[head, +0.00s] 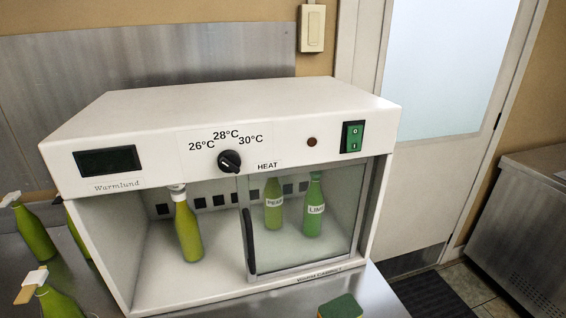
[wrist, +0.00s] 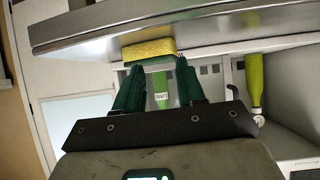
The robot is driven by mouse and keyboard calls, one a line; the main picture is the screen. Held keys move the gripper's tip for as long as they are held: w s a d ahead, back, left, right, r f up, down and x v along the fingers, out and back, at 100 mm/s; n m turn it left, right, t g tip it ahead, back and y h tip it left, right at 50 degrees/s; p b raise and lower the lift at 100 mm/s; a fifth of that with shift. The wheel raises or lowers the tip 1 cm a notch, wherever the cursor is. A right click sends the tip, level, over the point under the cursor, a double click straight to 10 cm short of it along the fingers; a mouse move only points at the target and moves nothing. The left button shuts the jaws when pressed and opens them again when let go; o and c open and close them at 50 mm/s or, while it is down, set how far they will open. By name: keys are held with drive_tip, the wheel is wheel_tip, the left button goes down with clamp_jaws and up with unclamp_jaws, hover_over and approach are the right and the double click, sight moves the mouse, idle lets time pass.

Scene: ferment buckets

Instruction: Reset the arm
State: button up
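My gripper (wrist: 157,88) shows in the wrist view, where the scene appears upside down. Its two dark green fingers stand apart with nothing held between them. The LIME bottle (wrist: 161,92) shows through the gap, farther off. A yellow and green sponge (wrist: 148,50) lies on the steel counter just beyond the fingertips in the picture; whether they touch cannot be told. My arm and gripper do not show in the head view, where the sponge (head: 341,306) is at the bottom edge.
A white warming cabinet (head: 225,115) stands on the steel counter (head: 375,300). Its glass door (head: 340,225) covers the right half, with PEAR (head: 273,212) and LIME bottles behind. A green bottle (head: 187,232) stands in the open left half. More bottles (head: 34,232) stand outside at left.

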drive_tip(key=s+d+f+m+g+h, duration=0.1)
drive_tip(key=s+d+f+g, duration=0.4)
drive_tip(key=s, duration=0.6)
drive_tip(key=s+d+f+m+g+h, duration=0.1)
drive_tip(key=s+d+f+m+g, duration=0.1)
drive_tip(key=s+d+f+g, duration=0.3)
drive_tip(key=s+d+f, duration=0.3)
drive_tip(key=s+d, duration=0.1)
drive_tip(key=s, duration=0.2)
drive_tip(key=shift+d+h, duration=0.2)
drive_tip(key=shift+h, duration=0.2)
